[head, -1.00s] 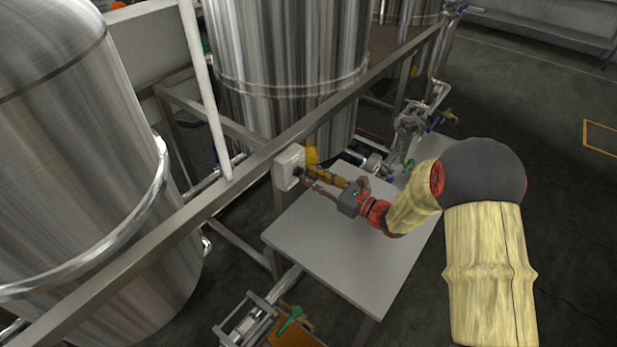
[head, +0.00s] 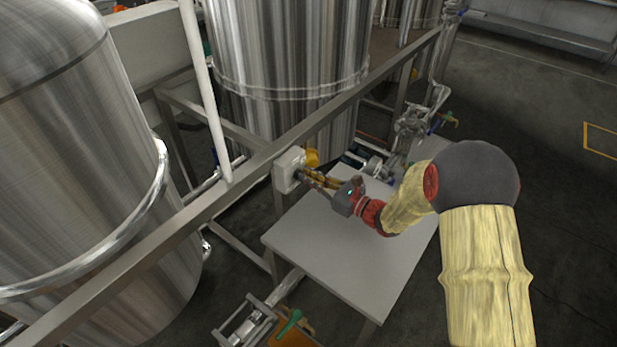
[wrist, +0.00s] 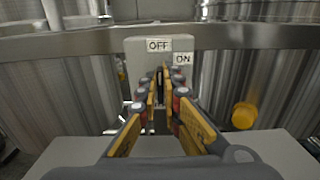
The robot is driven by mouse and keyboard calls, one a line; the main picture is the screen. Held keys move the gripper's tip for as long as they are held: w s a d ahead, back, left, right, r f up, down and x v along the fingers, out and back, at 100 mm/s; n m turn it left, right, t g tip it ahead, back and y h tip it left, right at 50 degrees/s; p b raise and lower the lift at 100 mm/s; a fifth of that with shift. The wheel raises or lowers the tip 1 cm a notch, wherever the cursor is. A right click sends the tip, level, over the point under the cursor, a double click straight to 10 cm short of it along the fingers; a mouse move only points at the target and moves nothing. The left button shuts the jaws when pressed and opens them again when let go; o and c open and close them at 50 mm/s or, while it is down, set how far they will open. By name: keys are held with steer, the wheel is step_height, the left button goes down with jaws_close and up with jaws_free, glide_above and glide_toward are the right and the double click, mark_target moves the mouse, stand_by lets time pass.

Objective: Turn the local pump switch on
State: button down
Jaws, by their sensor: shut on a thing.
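The local pump switch is a pale box (head: 288,166) fixed on the metal rail in the head view. In the wrist view its box (wrist: 133,50) carries an OFF label (wrist: 158,45) at top centre and an ON label (wrist: 182,58) to the right and lower. My gripper (head: 304,178) reaches the front of the box; its yellow-padded fingers (wrist: 160,88) are shut on the dark switch knob (wrist: 160,92), which stands about upright below the OFF label. The fingers hide most of the knob.
A grey table (head: 340,245) lies under my gripper. The metal rail (head: 235,178) runs past the box, with large steel tanks (head: 290,70) behind it. A yellow round thing (wrist: 243,115) sits right of the box. Pipes and valves (head: 412,125) stand beyond.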

steer(key=shift+m+p, duration=0.3)
steer(key=shift+p, duration=0.2)
steer(key=m+p, duration=0.1)
steer(key=p, duration=0.1)
steer(key=m+p, duration=0.4)
steer(key=shift+w+d+r+p, duration=0.15)
steer(key=shift+w+d+p, duration=0.1)
steer(key=shift+p, duration=0.1)
steer(key=shift+w+d+f+m+p, duration=0.1)
steer(key=shift+f+m+p, duration=0.1)
steer(key=shift+m+p, duration=1.25)
steer(key=shift+w+d+f+m+p, duration=0.1)
steer(key=shift+f+m+p, duration=0.1)
steer(key=shift+m+p, duration=1.2)
steer(key=shift+f+m, duration=0.1)
steer(key=shift+m, duration=0.35)
steer(key=c, duration=2)
jaws_free()
